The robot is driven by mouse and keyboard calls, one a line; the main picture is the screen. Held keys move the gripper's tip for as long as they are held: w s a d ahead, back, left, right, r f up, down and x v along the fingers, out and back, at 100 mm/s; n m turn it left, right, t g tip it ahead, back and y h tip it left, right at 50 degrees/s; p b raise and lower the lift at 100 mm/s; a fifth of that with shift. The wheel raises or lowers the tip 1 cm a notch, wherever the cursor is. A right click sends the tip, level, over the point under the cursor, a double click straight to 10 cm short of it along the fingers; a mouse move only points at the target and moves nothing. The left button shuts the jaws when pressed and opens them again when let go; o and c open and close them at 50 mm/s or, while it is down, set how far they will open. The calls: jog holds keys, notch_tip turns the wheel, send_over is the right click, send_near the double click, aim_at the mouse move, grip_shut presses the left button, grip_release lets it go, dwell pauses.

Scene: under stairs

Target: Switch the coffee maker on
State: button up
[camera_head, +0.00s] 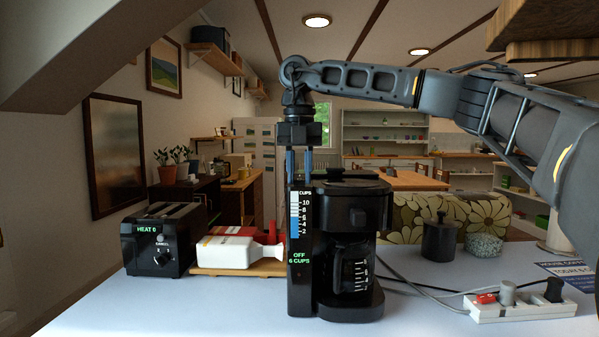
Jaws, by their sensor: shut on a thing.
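The black coffee maker (350,208) stands upright on the pale counter, a little right of centre. Its front panel reads "OFF" and "6 CUPS" in green, below a blue and white cups gauge (295,215). The glass carafe (354,272) sits in its bay. My gripper (299,172) points straight down from above at the top left of the coffee maker. Its two blue-grey fingers are a small gap apart and shut on the top of the coffee maker's tall left column; the fingertips are partly hidden there.
A toaster (160,240) reading "HEAT 0" stands at left. A white bottle (226,252) lies on a wooden board (205,271). A black canister (439,240), a speckled stone-like object (484,246) and a power strip (530,305) with plugs and cables are at right. The front counter is clear.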

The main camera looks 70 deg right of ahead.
grip_shut()
jog(key=p, duration=0.1)
jog(key=r+y+p, duration=0.1)
jog(key=p, duration=0.1)
jog(key=shift+w+d+g, duration=0.1)
jog(key=shift+d+g, duration=0.1)
jog(key=shift+g, duration=0.1)
jog(key=y+p, duration=0.2)
jog(key=p, duration=0.1)
jog(key=shift+w+d+g, duration=0.1)
jog(key=shift+d+g, duration=0.1)
jog(key=shift+g, duration=0.1)
jog(key=shift+d+f+y+p, duration=0.15)
jog(key=shift+y+p, duration=0.25)
jog(key=shift+p, duration=0.4)
jog(key=shift+f, duration=0.1)
jog(key=o, duration=0.6)
grip_release()
jog(key=shift+b+v, duration=0.55)
jog(key=shift+v, duration=3.35)
